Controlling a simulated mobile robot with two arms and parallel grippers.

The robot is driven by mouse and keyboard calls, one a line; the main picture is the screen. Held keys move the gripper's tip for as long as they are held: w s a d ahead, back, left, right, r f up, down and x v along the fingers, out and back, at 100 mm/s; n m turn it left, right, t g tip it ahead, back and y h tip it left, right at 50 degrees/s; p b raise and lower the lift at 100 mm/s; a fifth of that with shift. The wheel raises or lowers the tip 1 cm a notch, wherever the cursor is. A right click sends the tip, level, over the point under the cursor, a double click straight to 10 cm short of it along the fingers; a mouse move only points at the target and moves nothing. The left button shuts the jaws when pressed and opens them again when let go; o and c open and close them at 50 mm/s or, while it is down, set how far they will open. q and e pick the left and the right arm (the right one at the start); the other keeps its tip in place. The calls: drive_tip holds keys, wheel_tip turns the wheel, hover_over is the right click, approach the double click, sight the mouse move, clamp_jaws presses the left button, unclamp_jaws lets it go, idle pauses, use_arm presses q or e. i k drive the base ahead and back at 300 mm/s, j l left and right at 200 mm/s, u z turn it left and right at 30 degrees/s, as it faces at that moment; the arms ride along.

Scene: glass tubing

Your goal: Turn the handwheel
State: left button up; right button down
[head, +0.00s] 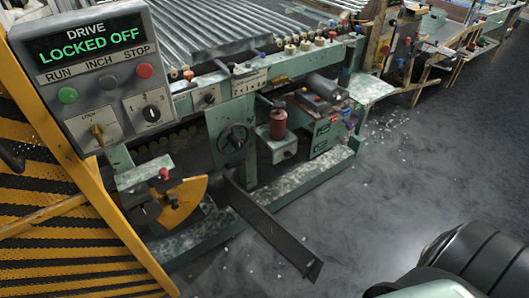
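The handwheel (233,139) is a small dark spoked wheel on the front of the green machine, a little left of the picture's middle. It stands upright and faces outward, and nothing covers it. Neither of my grippers shows in the head view. A dark rounded part with a pale green piece fills the lower right corner; it looks like part of my own body. No gripper is seen touching the handwheel.
A control box (95,68) reading "DRIVE LOCKED OFF" stands at the left by a yellow frame (105,205). A dark sloping chute (268,228) juts onto the floor below the handwheel. A red canister (278,123) sits right of it. Grey floor (400,180) is mostly clear.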

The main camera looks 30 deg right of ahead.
sight(236, 141)
drive_tip(key=k+l, duration=0.1)
drive_tip(key=l, duration=0.35)
drive_tip(key=k+l, duration=0.1)
drive_tip(key=l, duration=0.35)
drive_tip(key=k+l, duration=0.1)
drive_tip(key=l, duration=0.35)
drive_tip(key=k+l, duration=0.1)
drive_tip(key=l, duration=0.35)
drive_tip(key=k+l, duration=0.1)
drive_tip(key=l, duration=0.35)
